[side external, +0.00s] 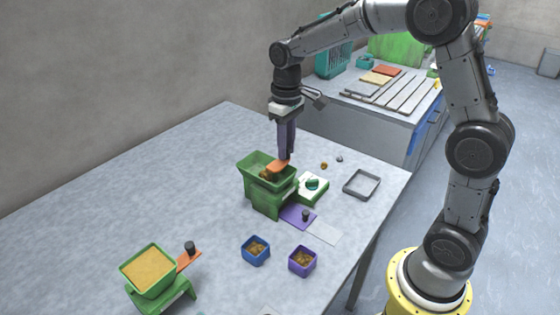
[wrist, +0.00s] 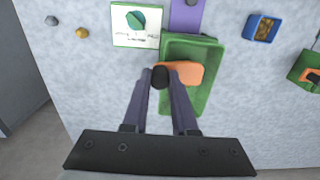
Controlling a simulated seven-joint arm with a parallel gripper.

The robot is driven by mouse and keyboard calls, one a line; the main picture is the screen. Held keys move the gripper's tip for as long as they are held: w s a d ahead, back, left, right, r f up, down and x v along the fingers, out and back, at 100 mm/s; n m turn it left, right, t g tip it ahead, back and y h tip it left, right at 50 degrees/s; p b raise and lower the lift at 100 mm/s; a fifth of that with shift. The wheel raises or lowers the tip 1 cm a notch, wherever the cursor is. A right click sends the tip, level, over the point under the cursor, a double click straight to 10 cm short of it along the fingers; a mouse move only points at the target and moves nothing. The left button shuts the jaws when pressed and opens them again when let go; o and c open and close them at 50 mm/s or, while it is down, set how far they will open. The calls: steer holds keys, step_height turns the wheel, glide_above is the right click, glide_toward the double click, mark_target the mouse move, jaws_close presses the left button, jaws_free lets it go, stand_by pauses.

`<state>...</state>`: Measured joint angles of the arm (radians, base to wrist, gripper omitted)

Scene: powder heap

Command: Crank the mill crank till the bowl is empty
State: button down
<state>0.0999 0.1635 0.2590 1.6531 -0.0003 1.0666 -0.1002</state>
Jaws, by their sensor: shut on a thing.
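A green mill (side external: 264,200) with an open-topped bowl (side external: 256,160) stands mid-table, below my gripper. Its orange crank (side external: 279,166) lies across the bowl; it also shows in the wrist view (wrist: 191,73) with a black knob (wrist: 159,78) at its left end. My gripper (side external: 286,156) points straight down, its fingers shut on that knob. In the wrist view the bowl (wrist: 200,46) shows bare green walls, partly hidden by the crank. In the side view a small brownish patch shows in the bowl; I cannot tell how much is there.
A second green mill (side external: 172,295) at front left has a bowl heaped with tan powder (side external: 150,268) and its own orange crank (side external: 187,261). A blue cup (side external: 256,251), purple cup (side external: 302,262), purple slide (side external: 297,217), white card (side external: 318,191) and grey tray (side external: 362,184) lie nearby. The left table is clear.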

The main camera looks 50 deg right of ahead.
mark_target(288, 162)
steer(key=shift+s+a, duration=0.25)
steer(key=shift+s, duration=0.7)
steer(key=shift+s+a, duration=0.6)
steer(key=shift+s, duration=0.1)
steer(key=shift+s+a, duration=0.4)
steer(key=shift+a, duration=0.35)
steer(key=shift+s+a+r, duration=0.1)
steer(key=shift+a, duration=0.8)
steer(key=shift+a, duration=0.1)
